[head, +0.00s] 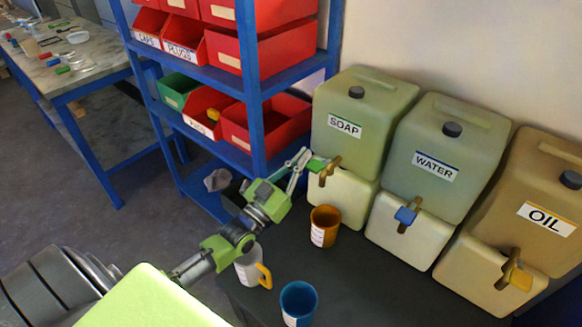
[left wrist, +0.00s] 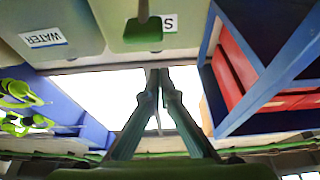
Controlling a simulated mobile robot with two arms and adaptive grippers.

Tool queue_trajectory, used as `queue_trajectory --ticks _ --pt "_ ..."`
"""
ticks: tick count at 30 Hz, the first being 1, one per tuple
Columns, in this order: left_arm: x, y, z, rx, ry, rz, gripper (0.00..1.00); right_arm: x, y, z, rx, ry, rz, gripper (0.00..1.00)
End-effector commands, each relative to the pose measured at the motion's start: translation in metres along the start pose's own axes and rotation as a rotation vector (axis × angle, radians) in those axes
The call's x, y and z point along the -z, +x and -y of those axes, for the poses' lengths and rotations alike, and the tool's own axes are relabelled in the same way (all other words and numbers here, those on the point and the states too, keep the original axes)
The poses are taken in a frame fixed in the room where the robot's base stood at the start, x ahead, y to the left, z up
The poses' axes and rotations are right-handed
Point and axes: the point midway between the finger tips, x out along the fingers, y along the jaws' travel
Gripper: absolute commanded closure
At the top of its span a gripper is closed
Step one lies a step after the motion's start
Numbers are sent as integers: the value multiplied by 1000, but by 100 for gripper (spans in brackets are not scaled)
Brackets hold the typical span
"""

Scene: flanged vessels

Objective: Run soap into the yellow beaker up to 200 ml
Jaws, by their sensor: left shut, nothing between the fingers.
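The soap tank (head: 360,105) stands on a pale base at the left of the tank row. Its brown tap (head: 329,172) has a green lever (head: 317,164), which also shows in the left wrist view (left wrist: 143,33). An orange-yellow beaker (head: 325,227) with a white scale label stands upright below the tap; its contents cannot be made out. My left gripper (head: 305,155) is shut and empty, with its fingertips close beside the green lever; I cannot tell whether they touch. In the left wrist view its closed fingers (left wrist: 155,78) show. My right gripper is not in view.
The water tank (head: 440,150) and oil tank (head: 530,200) stand to the right. A pale mug with a yellow handle (head: 250,268) and a blue beaker (head: 298,303) stand on the dark table (head: 375,290). A blue shelf (head: 255,110) with red bins rises behind my left gripper.

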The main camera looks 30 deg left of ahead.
Motion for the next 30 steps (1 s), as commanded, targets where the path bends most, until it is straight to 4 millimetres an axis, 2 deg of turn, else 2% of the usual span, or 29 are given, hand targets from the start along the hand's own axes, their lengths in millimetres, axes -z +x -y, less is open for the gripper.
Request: queue_trajectory --ticks 1,6,20,30 --pt "-15 -7 0 1 -1 15 100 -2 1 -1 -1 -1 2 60" --pt "-30 -13 0 0 -1 11 100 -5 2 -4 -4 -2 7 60" --pt "-35 -16 0 0 -1 9 100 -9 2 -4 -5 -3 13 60" --pt "-81 -40 0 1 -1 10 100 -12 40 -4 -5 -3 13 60"
